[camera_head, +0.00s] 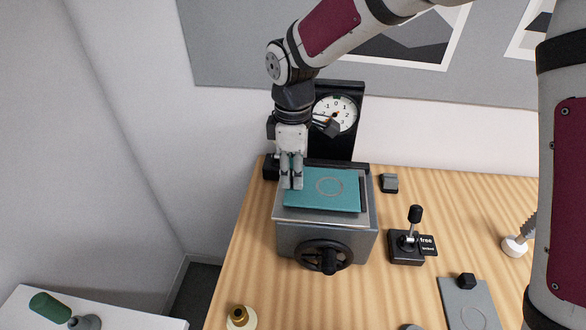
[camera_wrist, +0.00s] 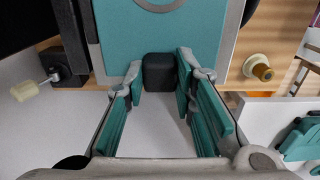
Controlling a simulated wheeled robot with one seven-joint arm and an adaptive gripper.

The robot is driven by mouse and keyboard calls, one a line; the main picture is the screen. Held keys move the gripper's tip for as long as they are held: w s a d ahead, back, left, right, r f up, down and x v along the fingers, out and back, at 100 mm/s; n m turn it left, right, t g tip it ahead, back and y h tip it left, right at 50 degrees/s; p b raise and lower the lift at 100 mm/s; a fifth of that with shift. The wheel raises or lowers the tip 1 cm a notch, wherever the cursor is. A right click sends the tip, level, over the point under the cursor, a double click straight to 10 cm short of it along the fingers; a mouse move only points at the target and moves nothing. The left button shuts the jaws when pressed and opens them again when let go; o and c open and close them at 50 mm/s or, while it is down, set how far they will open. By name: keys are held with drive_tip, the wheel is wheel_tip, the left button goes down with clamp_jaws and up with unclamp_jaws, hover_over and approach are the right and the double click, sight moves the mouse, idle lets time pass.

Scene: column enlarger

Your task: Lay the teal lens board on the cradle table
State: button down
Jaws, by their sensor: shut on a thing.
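The teal lens board (camera_head: 322,190) is a flat square plate with a ring marked on it. It lies over the top of the grey cradle table (camera_head: 325,218), roughly level and inside its outline. I cannot tell whether it touches the table or hangs just above it. My gripper (camera_head: 291,186) points down at the board's left end. In the wrist view my gripper (camera_wrist: 160,76) is closed on the black block handle (camera_wrist: 159,72) at the edge of the teal board (camera_wrist: 118,30). The handle is hidden by my fingers in the head view.
A handwheel (camera_head: 325,257) is on the cradle's front. A dial gauge (camera_head: 336,113) stands behind. A lever box (camera_head: 406,247) marked "free" stands to the right. A grey board with a black block (camera_head: 467,302) and a brass-topped knob (camera_head: 240,317) lie nearer.

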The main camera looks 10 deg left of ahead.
drive_tip(key=shift+f, duration=0.3)
idle(0.9)
drive_tip(key=c, duration=1.2)
unclamp_jaws()
drive_tip(key=shift+c, duration=0.2)
drive_tip(key=shift+r, duration=0.15)
drive_tip(key=shift+r+p, duration=0.7)
drive_tip(key=shift+r, duration=3.1)
drive_tip(key=shift+r, duration=0.15)
wheel_tip(320, 180, up, 12)
